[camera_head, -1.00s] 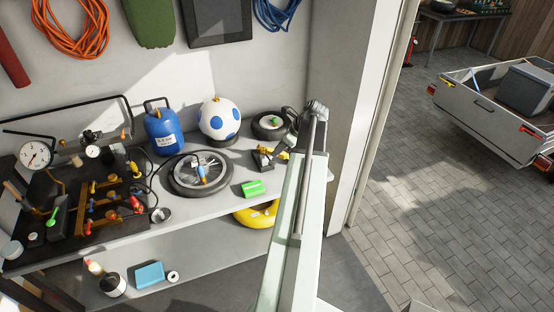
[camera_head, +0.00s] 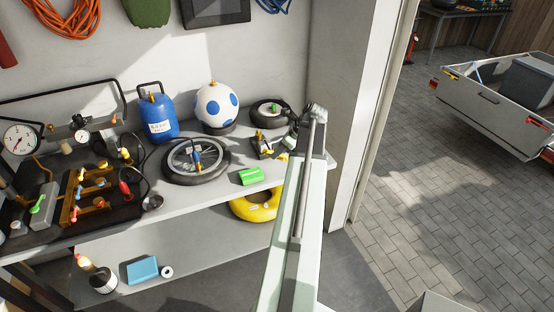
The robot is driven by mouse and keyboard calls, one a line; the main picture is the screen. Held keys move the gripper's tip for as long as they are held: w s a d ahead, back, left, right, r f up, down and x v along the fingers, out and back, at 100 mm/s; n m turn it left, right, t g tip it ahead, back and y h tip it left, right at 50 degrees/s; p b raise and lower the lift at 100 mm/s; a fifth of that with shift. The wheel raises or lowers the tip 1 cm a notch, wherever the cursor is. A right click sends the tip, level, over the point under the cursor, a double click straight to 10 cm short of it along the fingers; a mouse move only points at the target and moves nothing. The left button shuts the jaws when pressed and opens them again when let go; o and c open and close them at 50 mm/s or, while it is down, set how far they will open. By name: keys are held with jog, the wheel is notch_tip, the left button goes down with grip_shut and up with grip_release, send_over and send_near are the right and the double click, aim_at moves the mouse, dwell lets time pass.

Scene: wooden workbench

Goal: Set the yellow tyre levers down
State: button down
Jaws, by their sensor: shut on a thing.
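Small yellow pieces, which look like the yellow tyre levers (camera_head: 282,157), show at the right end of the grey bench (camera_head: 225,181). My gripper (camera_head: 288,150) is beside them, small, dark and partly hidden behind my pale arm. It is shut on the yellow tyre levers. I cannot make out its fingertips or whether the levers touch the bench top. A small dark block with a yellow part (camera_head: 266,148) is just to the left.
A black tyre (camera_head: 268,113) lies behind my gripper. A green box (camera_head: 251,176), a spoked wheel (camera_head: 205,178), a spotted ball (camera_head: 215,106) and a blue canister (camera_head: 158,128) stand to the left. A yellow ring (camera_head: 245,208) is below the bench edge. Bare bench shows around the green box.

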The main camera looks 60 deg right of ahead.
jog(key=shift+f, duration=0.1)
jog(key=f+b, duration=0.2)
jog(key=s+f+b, duration=0.1)
jog(key=f+b, duration=0.1)
jog(key=b, duration=0.1)
jog(key=shift+a+f, duration=0.15)
jog(key=shift+a, duration=0.05)
jog(key=f, duration=0.1)
jog(key=b, duration=0.1)
jog(key=w+f, duration=0.1)
jog(key=shift+w+d+f+b, duration=0.1)
jog(key=shift+d+f+b, duration=0.25)
jog(key=shift+a, duration=0.1)
jog(key=shift+r, duration=0.1)
jog(key=shift+f+b, duration=0.35)
jog(key=shift+f, duration=0.05)
jog(key=c, duration=1.2)
grip_release()
